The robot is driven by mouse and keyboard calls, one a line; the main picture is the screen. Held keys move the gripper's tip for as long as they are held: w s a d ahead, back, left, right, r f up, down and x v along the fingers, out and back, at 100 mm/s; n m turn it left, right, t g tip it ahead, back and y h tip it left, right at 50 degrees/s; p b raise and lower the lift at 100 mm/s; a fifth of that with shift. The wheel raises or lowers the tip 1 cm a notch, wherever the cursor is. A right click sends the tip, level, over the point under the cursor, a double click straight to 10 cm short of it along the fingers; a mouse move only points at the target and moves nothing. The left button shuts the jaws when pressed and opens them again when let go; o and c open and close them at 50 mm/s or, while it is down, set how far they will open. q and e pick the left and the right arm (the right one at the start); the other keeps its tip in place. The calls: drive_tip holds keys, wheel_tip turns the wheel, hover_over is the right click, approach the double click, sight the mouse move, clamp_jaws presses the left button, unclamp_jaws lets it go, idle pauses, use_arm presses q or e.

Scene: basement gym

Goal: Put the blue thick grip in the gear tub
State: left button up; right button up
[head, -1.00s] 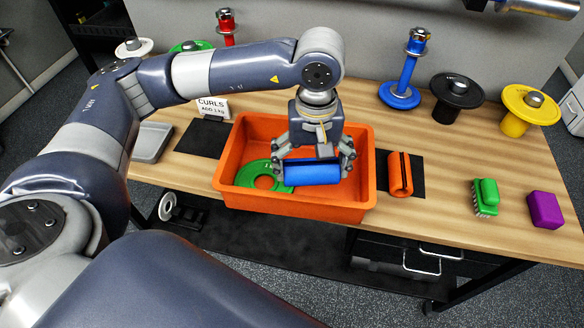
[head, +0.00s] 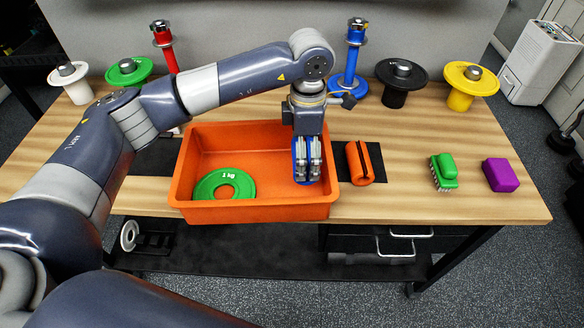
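The blue thick grip (head: 296,152) is in my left gripper (head: 308,174), which points down at the right end of the orange gear tub (head: 255,211). The fingers hide most of the grip; blue shows beside and between them. The fingers look closed on it. The grip is within the tub's outline, near its right wall; I cannot tell whether it touches the tub floor. A green 1 kg plate (head: 205,187) lies in the tub's left part. My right gripper is not in view.
An orange grip (head: 354,163) lies on a dark mat right of the tub. A green brush (head: 443,171) and a purple block (head: 500,175) sit farther right. A blue post (head: 351,62), a black plate (head: 402,72) and a yellow plate (head: 470,78) stand behind.

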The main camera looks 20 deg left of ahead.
use_arm(q)
wheel_tip(320, 180, down, 5)
drive_tip(key=shift+f+p, duration=0.15)
drive_tip(key=shift+p, duration=0.45)
drive_tip(key=shift+f, duration=0.1)
drive_tip(key=shift+f+b, duration=0.15)
drive_tip(key=shift+b, duration=0.15)
drive_tip(key=o, duration=0.9)
